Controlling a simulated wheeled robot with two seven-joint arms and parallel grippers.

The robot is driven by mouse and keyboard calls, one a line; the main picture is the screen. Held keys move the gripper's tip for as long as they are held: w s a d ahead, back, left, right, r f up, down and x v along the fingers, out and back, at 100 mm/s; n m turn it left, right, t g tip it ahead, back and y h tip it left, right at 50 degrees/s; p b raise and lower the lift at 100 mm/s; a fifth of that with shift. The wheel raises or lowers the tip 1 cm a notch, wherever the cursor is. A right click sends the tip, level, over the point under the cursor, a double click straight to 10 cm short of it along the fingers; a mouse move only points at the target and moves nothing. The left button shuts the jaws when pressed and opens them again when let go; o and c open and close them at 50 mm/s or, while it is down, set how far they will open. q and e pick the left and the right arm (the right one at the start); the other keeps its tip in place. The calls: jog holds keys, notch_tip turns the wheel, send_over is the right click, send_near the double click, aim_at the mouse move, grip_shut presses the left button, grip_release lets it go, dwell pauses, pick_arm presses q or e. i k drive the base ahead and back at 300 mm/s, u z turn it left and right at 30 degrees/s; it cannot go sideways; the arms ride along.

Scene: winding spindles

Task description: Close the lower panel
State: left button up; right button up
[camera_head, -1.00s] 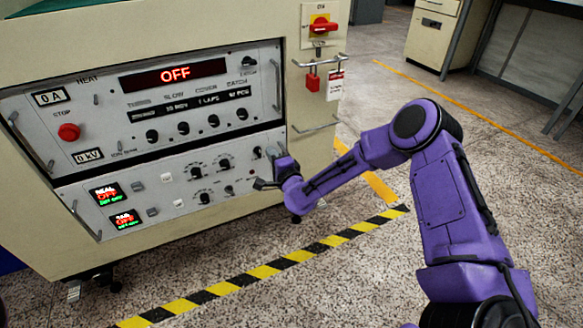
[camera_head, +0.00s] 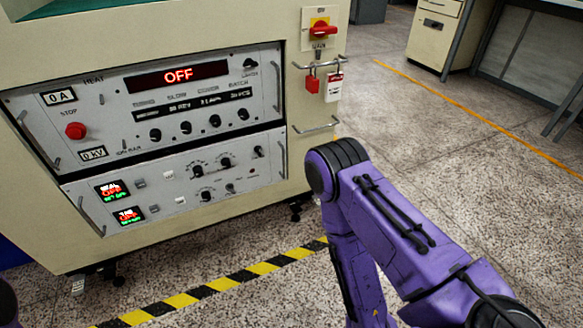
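The lower panel (camera_head: 180,183) is a grey front plate with knobs, buttons and two small red and green displays, set in the cream machine cabinet (camera_head: 330,155). My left gripper is not in view; only a bit of purple shows at the lower left edge.
A red main switch (camera_head: 322,29) and a red padlock (camera_head: 312,84) with a tag are on the cabinet's right post. Yellow and black floor tape (camera_head: 222,285) runs in front. Open floor lies to the right, with a cream drawer unit (camera_head: 436,30) behind.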

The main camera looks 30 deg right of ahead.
aim_at(111, 202)
jog(key=u, duration=0.05)
jog(key=k, duration=0.45)
jog(key=z, duration=0.7)
jog(key=i, duration=0.85)
jog(key=u, duration=0.45)
